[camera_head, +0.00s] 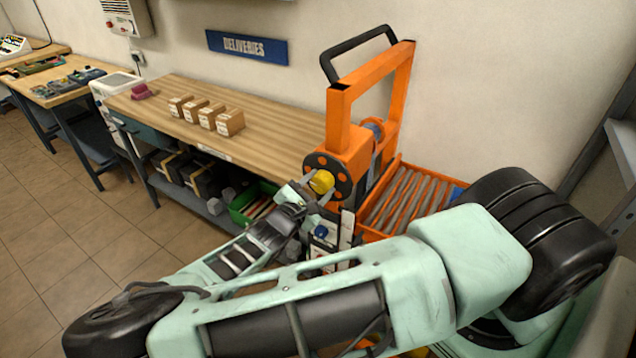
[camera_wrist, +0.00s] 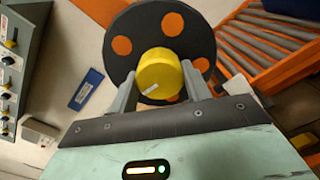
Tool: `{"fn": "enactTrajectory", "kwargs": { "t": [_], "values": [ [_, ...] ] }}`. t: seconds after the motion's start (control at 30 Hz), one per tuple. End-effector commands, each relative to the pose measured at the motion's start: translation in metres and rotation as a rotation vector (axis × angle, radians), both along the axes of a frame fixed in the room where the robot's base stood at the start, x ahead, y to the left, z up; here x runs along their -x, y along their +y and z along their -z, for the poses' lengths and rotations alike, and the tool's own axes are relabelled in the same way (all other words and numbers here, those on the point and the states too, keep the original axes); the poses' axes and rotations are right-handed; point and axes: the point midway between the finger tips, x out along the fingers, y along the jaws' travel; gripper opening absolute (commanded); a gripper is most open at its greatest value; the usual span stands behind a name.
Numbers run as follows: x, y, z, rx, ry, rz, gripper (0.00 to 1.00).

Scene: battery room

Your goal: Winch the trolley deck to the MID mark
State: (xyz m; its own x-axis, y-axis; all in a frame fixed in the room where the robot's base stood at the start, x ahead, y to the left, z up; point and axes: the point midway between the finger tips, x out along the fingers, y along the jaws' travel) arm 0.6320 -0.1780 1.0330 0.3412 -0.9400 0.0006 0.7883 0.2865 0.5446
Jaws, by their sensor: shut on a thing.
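The orange trolley (camera_head: 340,140) stands against the wall at the end of the bench. Its black winch disc (camera_head: 325,163) carries orange spots and a yellow knob (camera_head: 321,181). In the wrist view the disc (camera_wrist: 172,25) faces me, and the knob (camera_wrist: 158,72) shows a short white line on its face. My gripper (camera_wrist: 160,90) is shut on the knob, one finger on either side. The orange roller deck (camera_head: 405,200) sits low, to the right of the disc. My arm hides the trolley's lower part. I cannot read a MID mark in either view.
A wooden bench (camera_head: 262,125) with several small boxes (camera_head: 230,122) runs along the wall to the left. A green crate (camera_head: 240,207) is under it. A blue DELIVERIES sign (camera_head: 246,47) hangs above. The tiled floor (camera_head: 100,230) at left is clear.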

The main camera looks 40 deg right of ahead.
Motion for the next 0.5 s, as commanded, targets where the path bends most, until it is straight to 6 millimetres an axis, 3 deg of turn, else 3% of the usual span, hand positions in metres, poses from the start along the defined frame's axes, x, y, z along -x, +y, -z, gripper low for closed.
{"fn": "enactTrajectory", "kwargs": {
  "t": [0.5],
  "values": [
    [0.0005,0.0008,0.0007,0.161,0.462,-0.003,0.25]
  ]
}}
